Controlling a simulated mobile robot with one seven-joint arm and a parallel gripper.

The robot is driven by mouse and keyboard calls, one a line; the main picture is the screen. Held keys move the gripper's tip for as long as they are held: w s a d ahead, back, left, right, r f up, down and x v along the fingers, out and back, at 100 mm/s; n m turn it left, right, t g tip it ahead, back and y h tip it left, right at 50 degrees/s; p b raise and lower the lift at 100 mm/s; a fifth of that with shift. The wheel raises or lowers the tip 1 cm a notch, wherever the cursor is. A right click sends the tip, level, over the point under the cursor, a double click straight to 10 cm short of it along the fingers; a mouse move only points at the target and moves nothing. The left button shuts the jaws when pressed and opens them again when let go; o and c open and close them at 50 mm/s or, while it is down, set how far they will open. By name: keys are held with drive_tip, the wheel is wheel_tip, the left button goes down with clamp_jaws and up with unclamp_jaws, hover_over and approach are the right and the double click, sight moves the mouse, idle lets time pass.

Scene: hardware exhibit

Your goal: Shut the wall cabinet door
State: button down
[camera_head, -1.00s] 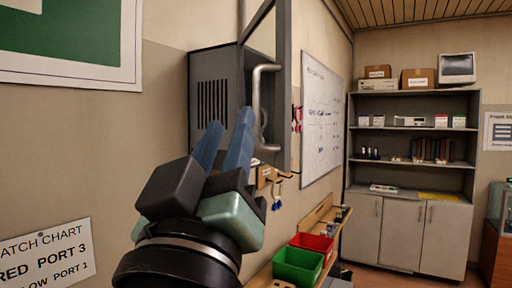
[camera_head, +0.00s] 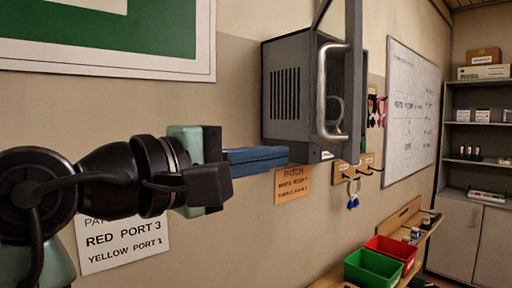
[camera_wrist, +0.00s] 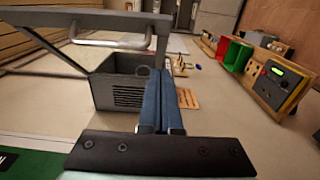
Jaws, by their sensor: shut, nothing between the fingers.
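The grey wall cabinet (camera_head: 286,92) has a slotted side and hangs on the beige wall. Its grey-framed door (camera_head: 355,70) stands open, swung out from the wall, with a curved metal handle (camera_head: 322,95). In the wrist view the cabinet (camera_wrist: 118,92) lies left of my fingers, and the door frame (camera_wrist: 60,18) and handle (camera_wrist: 110,42) cross the upper left. My gripper (camera_head: 287,156) points right, its blue fingers together and empty, just below the cabinet's lower edge in the head view. Contact with the cabinet cannot be told.
An orange note (camera_head: 292,184) is on the wall below the cabinet. Keys hang on a wooden rack (camera_head: 350,172). A green bin (camera_head: 373,268) and red bin (camera_head: 392,249) stand on a bench at lower right. A whiteboard (camera_head: 411,108) is farther along the wall.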

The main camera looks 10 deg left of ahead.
sight(342, 151)
drive_tip(key=w+d+p, duration=0.1)
drive_tip(key=d, duration=0.1)
drive_tip(key=w+d, duration=0.2)
drive_tip(key=w+d+p, duration=0.1)
drive_tip(key=shift+w+d+r+p, duration=0.1)
drive_tip(key=shift+w+d+p, duration=0.2)
drive_tip(key=shift+d+p, duration=0.1)
drive_tip(key=shift+w+d, duration=0.1)
drive_tip(key=shift+d, duration=0.4)
